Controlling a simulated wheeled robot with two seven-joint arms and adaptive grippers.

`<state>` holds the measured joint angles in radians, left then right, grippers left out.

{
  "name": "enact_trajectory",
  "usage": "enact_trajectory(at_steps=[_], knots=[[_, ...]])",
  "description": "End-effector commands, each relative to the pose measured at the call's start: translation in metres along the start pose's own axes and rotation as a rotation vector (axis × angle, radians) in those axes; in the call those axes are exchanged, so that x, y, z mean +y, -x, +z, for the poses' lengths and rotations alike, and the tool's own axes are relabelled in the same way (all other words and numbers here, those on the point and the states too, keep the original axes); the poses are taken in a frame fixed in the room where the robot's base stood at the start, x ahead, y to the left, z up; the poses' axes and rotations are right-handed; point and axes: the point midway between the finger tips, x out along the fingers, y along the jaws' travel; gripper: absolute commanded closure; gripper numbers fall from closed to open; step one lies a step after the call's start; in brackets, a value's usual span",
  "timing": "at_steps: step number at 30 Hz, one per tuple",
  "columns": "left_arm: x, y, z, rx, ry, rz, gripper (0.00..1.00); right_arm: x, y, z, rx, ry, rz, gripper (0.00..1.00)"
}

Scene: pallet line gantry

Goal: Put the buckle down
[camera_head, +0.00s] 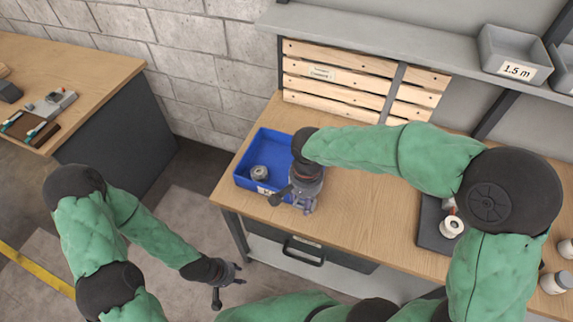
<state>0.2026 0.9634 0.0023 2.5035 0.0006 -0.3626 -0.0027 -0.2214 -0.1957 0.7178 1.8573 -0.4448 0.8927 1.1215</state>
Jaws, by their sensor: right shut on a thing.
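My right gripper (304,206) points down over the front right edge of the blue bin (242,160) on the wooden workbench. It is shut on a small greyish thing, taken to be the buckle, which is mostly hidden by the fingers. I cannot tell whether it touches the bench or the bin. A round metallic part (259,173) lies inside the bin at its left. My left gripper (240,273) hangs empty over the floor in front of the bench, and its fingers look apart.
The workbench (365,215) is clear between the bin and a dark tray (430,222) at the right, near a white roll (452,227). A grey shelf above holds a bin (512,55) marked 1.5 m. Another table (95,65) stands at the left.

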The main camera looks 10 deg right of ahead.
Motion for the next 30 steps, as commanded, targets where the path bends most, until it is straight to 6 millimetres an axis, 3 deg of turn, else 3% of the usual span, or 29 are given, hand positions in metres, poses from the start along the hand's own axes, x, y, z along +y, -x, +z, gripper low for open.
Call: enact_trajectory(at_steps=[12, 18, 30], knots=[[-0.008, -0.022, 0.0, -0.001, 0.0, 0.0, 0.6, -0.039, -0.042, -0.075, -0.001, -0.001, 0.001, 0.84], [-0.011, -0.032, -0.001, -0.001, 0.0, 0.0, 0.6, -0.051, -0.075, -0.097, -0.002, 0.0, 0.001, 0.84], [-0.014, -0.04, -0.001, 0.0, 0.0, 0.0, 0.6, -0.061, -0.1, -0.117, 0.0, 0.001, 0.0, 0.84]])
